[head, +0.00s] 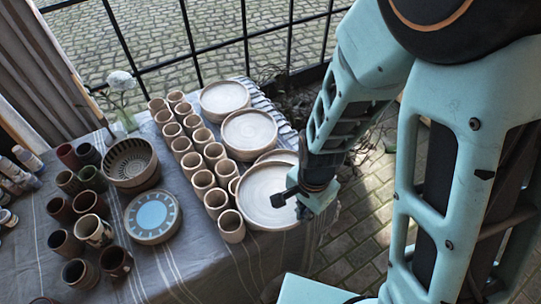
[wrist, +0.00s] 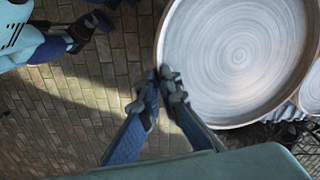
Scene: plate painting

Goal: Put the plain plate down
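The plain plate (head: 266,192) is pale and round with a raised tan rim, at the right end of the table in the head view. It fills the upper right of the wrist view (wrist: 238,55). My gripper (head: 290,198) is at its right edge. In the wrist view my gripper (wrist: 163,80) has its fingers close together on either side of the rim, and they look shut on it. The plate looks roughly level and partly covers another pale plate (head: 280,156) behind it. Its underside is hidden, so I cannot tell whether it touches anything below.
Stacks of pale plates (head: 249,130) stand behind, beside rows of plain cups (head: 202,181). A blue painted plate (head: 152,216), a patterned bowl (head: 130,162) and dark cups (head: 66,243) stand left. The front cloth of the table (head: 190,268) is clear. A metal grid fence (head: 240,38) runs behind.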

